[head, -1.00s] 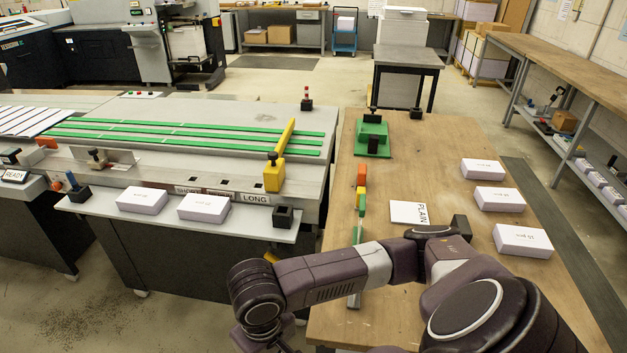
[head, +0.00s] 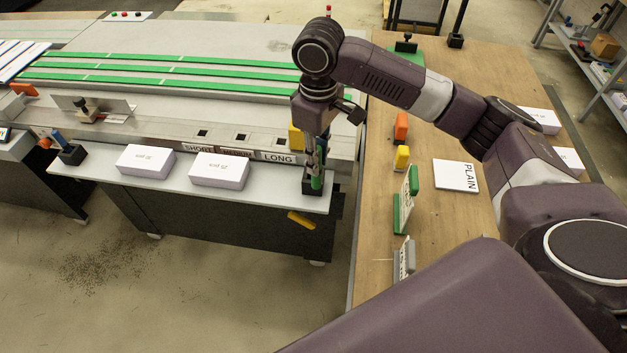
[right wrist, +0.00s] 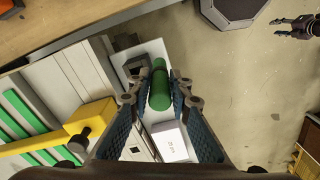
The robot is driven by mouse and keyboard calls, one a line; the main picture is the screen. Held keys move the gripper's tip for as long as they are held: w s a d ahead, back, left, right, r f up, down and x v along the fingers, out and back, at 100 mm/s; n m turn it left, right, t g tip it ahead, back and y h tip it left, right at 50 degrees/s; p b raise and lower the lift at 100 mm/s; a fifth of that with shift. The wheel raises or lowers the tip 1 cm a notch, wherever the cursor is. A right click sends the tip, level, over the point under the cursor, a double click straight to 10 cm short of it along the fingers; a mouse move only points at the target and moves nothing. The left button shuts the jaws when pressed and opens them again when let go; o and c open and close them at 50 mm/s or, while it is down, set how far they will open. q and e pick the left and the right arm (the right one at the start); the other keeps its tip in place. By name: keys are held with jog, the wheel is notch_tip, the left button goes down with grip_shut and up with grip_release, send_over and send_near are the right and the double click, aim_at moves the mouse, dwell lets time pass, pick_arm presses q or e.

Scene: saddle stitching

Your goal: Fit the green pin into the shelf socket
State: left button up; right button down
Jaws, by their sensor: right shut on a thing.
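The green pin (right wrist: 160,88) is between the fingers of my right gripper (right wrist: 158,88), which is shut on it. In the head view the right gripper (head: 317,155) points down over the right end of the grey shelf (head: 262,193). The pin (head: 317,183) shows upright below it. The black socket (head: 307,186) is at the pin's lower end, partly covered by it. In the right wrist view the dark socket (right wrist: 136,66) shows left of the pin's far end. I cannot tell whether the pin's tip is inside. A gripper at the top right (right wrist: 297,26), probably my left, is small.
White boxes (head: 146,160) (head: 219,170) lie on the shelf, left of the socket. A yellow block (head: 295,137) stands just behind it, by the LONG label (head: 278,158). The wooden table (head: 375,215) to the right holds the PLAIN card (head: 456,175) and coloured holders.

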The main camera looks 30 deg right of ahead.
jog(key=w+d+r+n+p, duration=0.15)
jog(key=w+r+n, duration=0.3)
jog(key=r, duration=0.85)
jog(key=shift+w+d+f+p, duration=0.15)
jog(key=shift+f+p, duration=0.4)
jog(key=shift+f, duration=2.8)
jog(key=shift+w+f+p, duration=0.1)
jog(key=shift+f+p, duration=0.4)
jog(key=shift+f, duration=2.8)
jog(key=shift+w+d+f+p, duration=0.15)
jog(key=shift+f+p, duration=0.4)
jog(key=shift+f, duration=2.8)
pick_arm(q)
jog(key=r, duration=0.5)
jog(key=shift+s+a+r, duration=0.1)
jog(key=shift+s+a, duration=0.05)
jog(key=shift+s, duration=0.2)
pick_arm(e)
jog(key=shift+a, duration=0.1)
jog(key=c, duration=1.8)
grip_release()
jog(key=shift+o, duration=0.2)
